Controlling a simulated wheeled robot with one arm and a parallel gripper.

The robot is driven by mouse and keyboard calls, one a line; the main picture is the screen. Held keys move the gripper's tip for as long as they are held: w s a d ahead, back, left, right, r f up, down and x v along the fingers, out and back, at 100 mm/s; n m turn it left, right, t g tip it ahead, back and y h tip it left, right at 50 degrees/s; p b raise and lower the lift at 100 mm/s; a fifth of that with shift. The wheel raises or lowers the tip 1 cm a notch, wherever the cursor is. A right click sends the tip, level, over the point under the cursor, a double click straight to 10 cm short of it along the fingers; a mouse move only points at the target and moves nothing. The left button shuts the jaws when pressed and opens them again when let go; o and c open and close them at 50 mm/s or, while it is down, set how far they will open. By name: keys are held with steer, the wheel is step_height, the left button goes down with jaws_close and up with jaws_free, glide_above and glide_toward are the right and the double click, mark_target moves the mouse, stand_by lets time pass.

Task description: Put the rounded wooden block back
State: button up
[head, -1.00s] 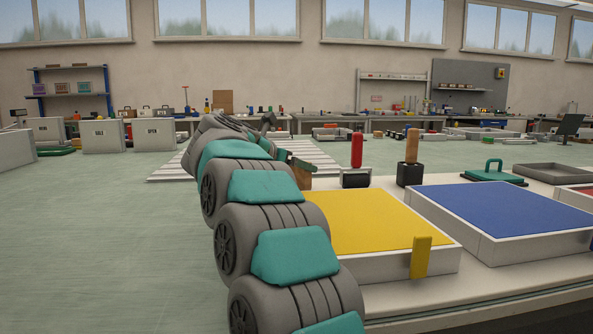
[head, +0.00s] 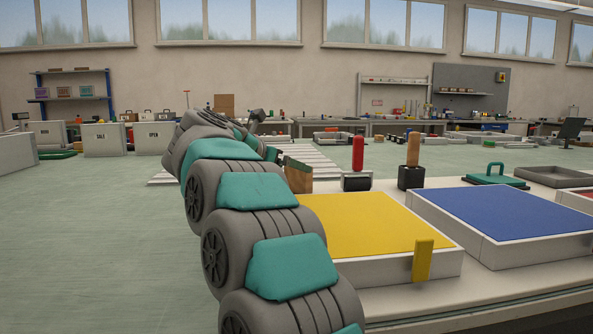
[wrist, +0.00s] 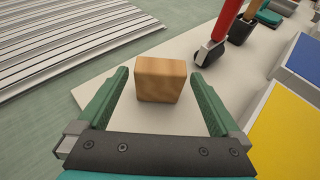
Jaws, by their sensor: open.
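A wooden block (wrist: 161,79) with slightly rounded edges stands on the pale bench top, near its corner, in the wrist view. My gripper (wrist: 164,88) is open, with one green finger on each side of the block and a gap on both sides. In the head view the block (head: 298,176) shows partly behind my arm, and my gripper (head: 280,160) is mostly hidden there. I cannot tell from these views where the block's own place is.
A red-handled roller (head: 357,160) and a wooden-handled tool in a black holder (head: 412,165) stand near the block. A yellow-topped tray (head: 375,222) and a blue-topped tray (head: 505,212) lie on the bench. A ribbed pale platform (wrist: 60,40) lies beyond the bench edge.

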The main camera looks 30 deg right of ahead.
steer(key=v, duration=0.8)
steer(key=shift+b, duration=0.3)
steer(key=shift+s, duration=0.2)
